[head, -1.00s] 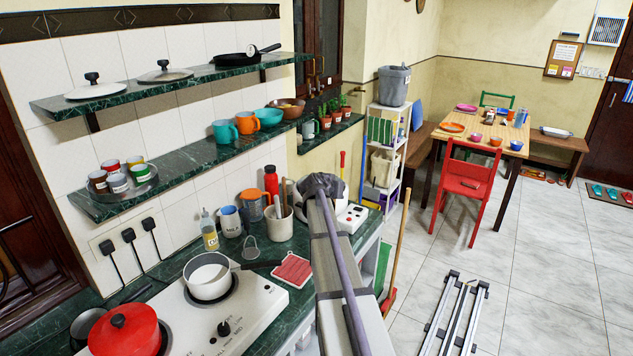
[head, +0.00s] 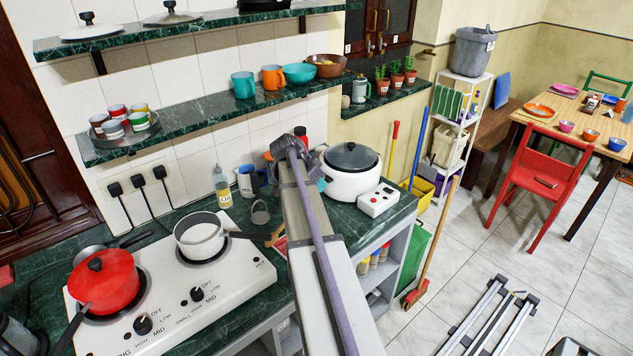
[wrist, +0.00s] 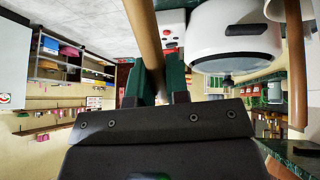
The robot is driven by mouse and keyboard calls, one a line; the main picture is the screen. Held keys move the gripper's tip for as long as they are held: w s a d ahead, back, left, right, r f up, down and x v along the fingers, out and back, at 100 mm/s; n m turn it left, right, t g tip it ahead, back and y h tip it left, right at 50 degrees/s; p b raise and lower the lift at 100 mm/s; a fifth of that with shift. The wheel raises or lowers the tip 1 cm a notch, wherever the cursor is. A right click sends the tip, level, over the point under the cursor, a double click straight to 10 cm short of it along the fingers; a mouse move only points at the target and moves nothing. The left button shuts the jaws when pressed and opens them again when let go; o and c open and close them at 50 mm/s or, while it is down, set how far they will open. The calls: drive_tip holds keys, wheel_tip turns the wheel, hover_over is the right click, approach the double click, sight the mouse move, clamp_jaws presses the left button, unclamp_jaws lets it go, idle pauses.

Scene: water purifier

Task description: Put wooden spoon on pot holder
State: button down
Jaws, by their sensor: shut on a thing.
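My gripper (wrist: 153,92) is shut on the wooden spoon (wrist: 146,42), whose brown handle runs between the green fingers in the wrist view. In the head view my arm hides the gripper, and a short brown piece that looks like part of the spoon (head: 274,237) shows left of the arm, near the end of the white saucepan's handle. The red pot holder (head: 281,249) lies on the green counter just below that piece. Only a small corner of it shows, since my arm covers the rest. I cannot tell how high the spoon is above it.
The white saucepan (head: 200,237) and red pot (head: 105,285) stand on the stove (head: 180,300). A rice cooker (head: 350,172) stands right of my arm. A blue mug (head: 249,181) and oil bottle (head: 222,188) stand near the wall. The utensil pot is hidden.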

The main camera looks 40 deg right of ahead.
wheel_tip(320, 180, down, 5)
drive_tip(key=b, duration=0.4)
drive_tip(key=shift+d+f+b, duration=0.1)
drive_tip(key=shift+f+b, duration=0.05)
drive_tip(key=shift+b, duration=0.15)
drive_tip(key=c, duration=0.5)
unclamp_jaws()
drive_tip(key=shift+c, duration=0.2)
wheel_tip(320, 180, up, 7)
drive_tip(key=p, duration=0.7)
